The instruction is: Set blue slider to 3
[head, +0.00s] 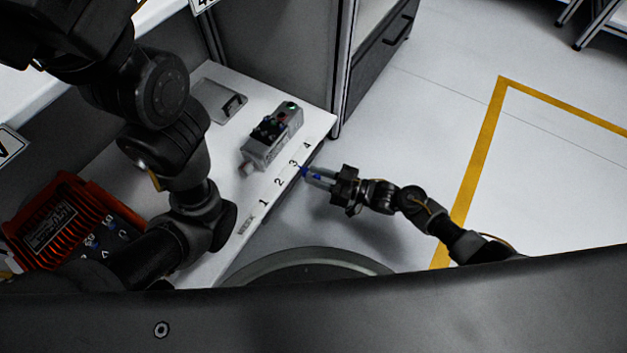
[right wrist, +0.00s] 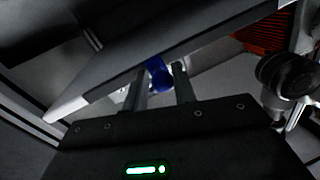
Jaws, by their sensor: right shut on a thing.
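The blue slider (head: 304,171) sits at the front edge of the white desk, about level with the printed 3 (head: 293,162). The printed scale runs along this edge, from "WEEK" and 1 at the near end to 4 at the far end. My right gripper (head: 311,174) reaches in from the right and is shut on the slider. In the right wrist view the blue knob (right wrist: 159,75) shows between the two fingers (right wrist: 160,86), under the desk edge. My left arm crosses the left of the head view; its gripper is not visible.
A grey box with dark knobs and a green light (head: 271,137) stands on the desk behind the numbers. Floor right of the desk is open.

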